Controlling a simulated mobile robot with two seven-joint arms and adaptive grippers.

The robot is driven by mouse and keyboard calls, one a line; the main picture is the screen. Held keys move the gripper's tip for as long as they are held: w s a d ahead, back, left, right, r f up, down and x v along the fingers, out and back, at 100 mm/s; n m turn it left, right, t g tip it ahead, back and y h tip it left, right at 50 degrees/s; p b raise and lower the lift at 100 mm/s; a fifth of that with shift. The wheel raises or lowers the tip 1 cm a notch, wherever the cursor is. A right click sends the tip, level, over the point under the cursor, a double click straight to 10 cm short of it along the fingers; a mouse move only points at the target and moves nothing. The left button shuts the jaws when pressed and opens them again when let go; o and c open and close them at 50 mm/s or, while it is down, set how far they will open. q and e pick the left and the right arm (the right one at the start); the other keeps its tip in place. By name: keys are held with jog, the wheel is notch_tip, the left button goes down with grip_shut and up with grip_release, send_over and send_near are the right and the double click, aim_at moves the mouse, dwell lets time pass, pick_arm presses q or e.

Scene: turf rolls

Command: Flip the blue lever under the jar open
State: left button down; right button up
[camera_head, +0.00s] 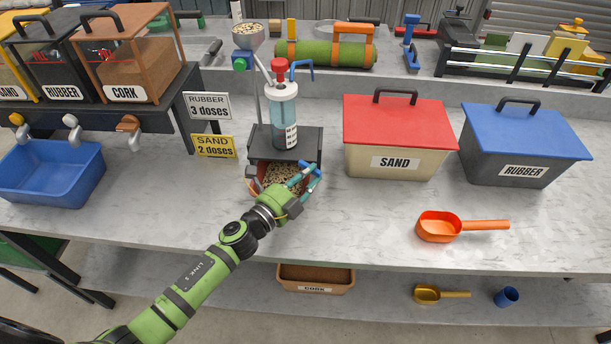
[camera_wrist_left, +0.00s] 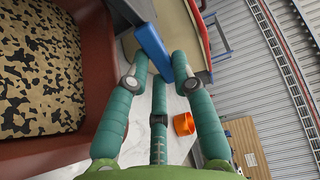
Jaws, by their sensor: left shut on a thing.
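A clear jar (camera_head: 284,120) with bluish contents and a red top stands upright on a dark stand (camera_head: 258,145). The blue lever (camera_head: 306,164) shows just below the stand's right front, partly covered by my fingers. In the left wrist view the blue lever (camera_wrist_left: 152,44) lies between the fingertips of my left gripper (camera_wrist_left: 158,72), which is shut on it. In the head view my left gripper (camera_head: 312,174) reaches in front of the stand. A reddish-brown bin (camera_wrist_left: 88,40) of speckled granules sits under the jar, partly hidden. My right gripper is not in view.
A red-lidded SAND box (camera_head: 400,140) and a blue-lidded RUBBER box (camera_head: 525,145) stand to the right. An orange scoop (camera_head: 440,228) lies on the bench at front right. A blue tub (camera_head: 52,172) is at far left.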

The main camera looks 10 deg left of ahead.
pick_arm(q)
jog(key=shift+w+d+n+t+y, duration=0.1)
jog(key=shift+d+n+t+y, duration=0.2)
jog(key=shift+n+y, duration=0.35)
jog(key=shift+a+y, duration=0.1)
jog(key=shift+y, duration=0.15)
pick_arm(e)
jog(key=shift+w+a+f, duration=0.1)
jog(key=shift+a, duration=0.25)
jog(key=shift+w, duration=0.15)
pick_arm(q)
jog(key=c, duration=1)
grip_release()
jog(key=shift+c, duration=0.2)
jog(key=v, duration=1.2)
jog(key=shift+f, duration=0.1)
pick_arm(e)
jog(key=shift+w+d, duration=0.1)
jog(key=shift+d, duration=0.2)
